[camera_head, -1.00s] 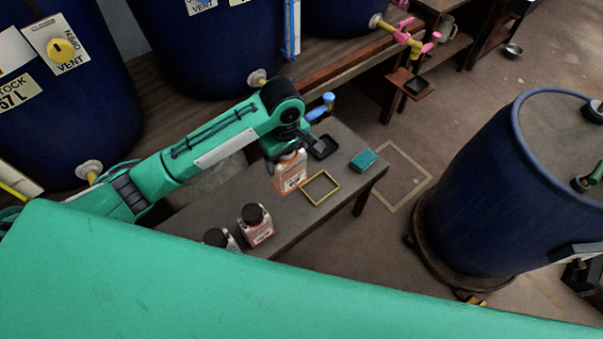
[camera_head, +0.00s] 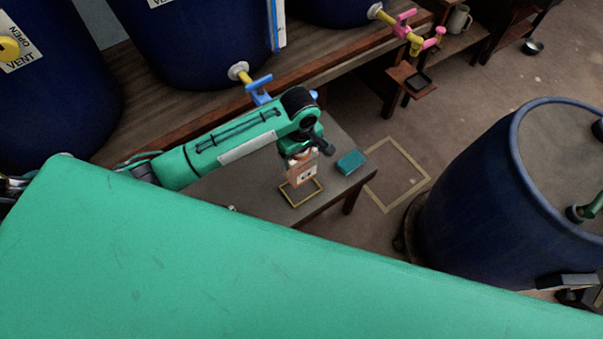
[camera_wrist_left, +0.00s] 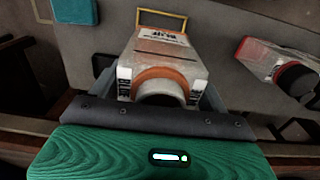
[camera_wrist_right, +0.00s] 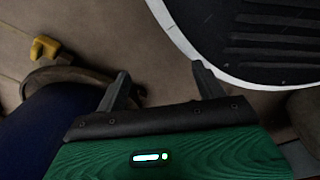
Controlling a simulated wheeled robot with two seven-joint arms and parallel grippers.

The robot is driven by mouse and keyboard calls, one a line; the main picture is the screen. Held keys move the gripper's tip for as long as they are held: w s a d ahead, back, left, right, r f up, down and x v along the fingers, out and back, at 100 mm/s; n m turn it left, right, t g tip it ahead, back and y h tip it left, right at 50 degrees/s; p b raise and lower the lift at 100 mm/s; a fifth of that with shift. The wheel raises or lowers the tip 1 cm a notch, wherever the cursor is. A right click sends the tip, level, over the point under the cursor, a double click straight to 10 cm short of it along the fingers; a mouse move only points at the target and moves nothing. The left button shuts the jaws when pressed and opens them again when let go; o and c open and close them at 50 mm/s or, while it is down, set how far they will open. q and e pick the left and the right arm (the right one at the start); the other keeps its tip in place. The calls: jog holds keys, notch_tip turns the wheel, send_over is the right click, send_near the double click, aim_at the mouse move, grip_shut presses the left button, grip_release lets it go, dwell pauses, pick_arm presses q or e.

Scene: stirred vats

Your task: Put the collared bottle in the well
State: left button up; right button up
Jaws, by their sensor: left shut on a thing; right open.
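The collared bottle (camera_head: 301,173) has a clear body with an orange-pink tint and a printed label. In the left wrist view it shows an orange collar (camera_wrist_left: 158,76) below a pale neck. My left gripper (camera_head: 304,152) is shut on its neck and holds it upright, overlapping the far part of a yellow square frame (camera_head: 309,199) on the bench; whether it touches the bench I cannot tell. The black square well is not visible on the bench now, with my arm across that area. My right gripper (camera_wrist_right: 160,85) is open and empty, above the floor near a round-rimmed thing.
A teal block (camera_head: 350,162) lies on the bench (camera_head: 240,187) right of the bottle. Another bottle with a dark cap (camera_wrist_left: 296,80) lies to the side in the left wrist view. Blue vats stand behind; a big blue drum (camera_head: 475,200) stands right.

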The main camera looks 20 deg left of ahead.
aim_at(301, 173)
pick_arm(q)
notch_tip(301, 173, down, 10)
jog(key=shift+f+b, duration=0.1)
jog(key=shift+b, duration=0.4)
jog(key=shift+f, duration=0.3)
pick_arm(e)
jog(key=w+r, duration=0.2)
jog(key=w, duration=0.1)
jog(key=shift+a+r, duration=0.3)
jog(key=shift+s, duration=0.15)
pick_arm(q)
jog(key=o, duration=1)
jog(key=shift+f, duration=0.1)
pick_arm(e)
jog(key=shift+s+f, duration=0.15)
jog(key=shift+f, duration=0.05)
